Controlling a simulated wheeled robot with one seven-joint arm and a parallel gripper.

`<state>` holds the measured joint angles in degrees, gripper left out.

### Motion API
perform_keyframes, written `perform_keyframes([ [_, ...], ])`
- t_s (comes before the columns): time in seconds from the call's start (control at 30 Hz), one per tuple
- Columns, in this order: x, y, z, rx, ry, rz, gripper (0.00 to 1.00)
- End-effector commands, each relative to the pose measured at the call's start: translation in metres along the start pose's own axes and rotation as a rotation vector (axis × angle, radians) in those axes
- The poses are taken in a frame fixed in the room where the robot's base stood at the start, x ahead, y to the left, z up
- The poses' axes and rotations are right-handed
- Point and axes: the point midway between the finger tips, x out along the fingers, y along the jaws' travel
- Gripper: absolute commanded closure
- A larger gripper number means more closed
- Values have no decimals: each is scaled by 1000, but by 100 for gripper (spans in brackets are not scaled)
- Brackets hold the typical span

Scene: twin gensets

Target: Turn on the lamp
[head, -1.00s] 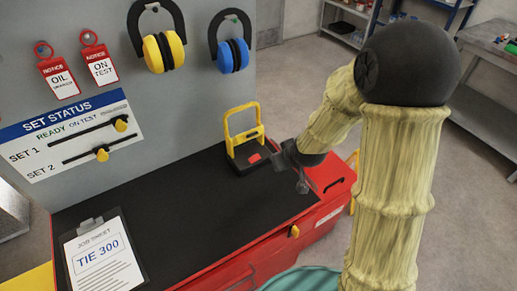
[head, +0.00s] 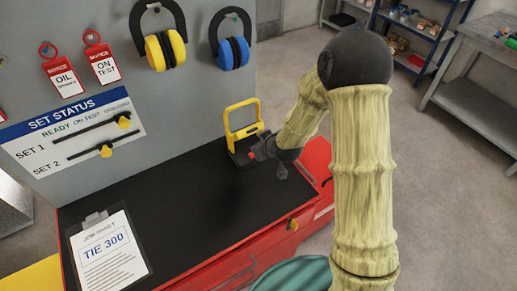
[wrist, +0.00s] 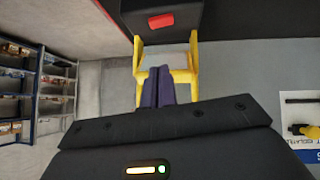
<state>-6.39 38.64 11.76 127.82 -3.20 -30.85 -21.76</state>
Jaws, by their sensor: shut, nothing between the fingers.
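The lamp, with a yellow frame (head: 229,121) and a black base, stands at the far right end of the black bench top. Its red button (head: 252,154) sits on the base and also shows near the top of the wrist view (wrist: 161,21). My gripper (head: 257,147) is shut and empty, beside the lamp at its right, close to the red button. In the wrist view its dark fingers (wrist: 158,73) point toward the base, with the yellow frame around them in the picture. I cannot tell whether they touch the lamp. My gripper hides part of the base.
A job sheet clipboard (head: 106,250) lies at the front left of the red bench (head: 215,265). The middle of the black top (head: 195,205) is clear. A grey panel behind holds yellow (head: 164,50) and blue ear defenders (head: 233,52), red tags and a status board (head: 70,135).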

Motion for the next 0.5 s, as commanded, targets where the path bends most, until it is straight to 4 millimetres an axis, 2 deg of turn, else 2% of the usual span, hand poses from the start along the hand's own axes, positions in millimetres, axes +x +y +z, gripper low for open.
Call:
perform_keyframes([
  [0.5, 66, 0, -1, 0, -2, -1, 100],
])
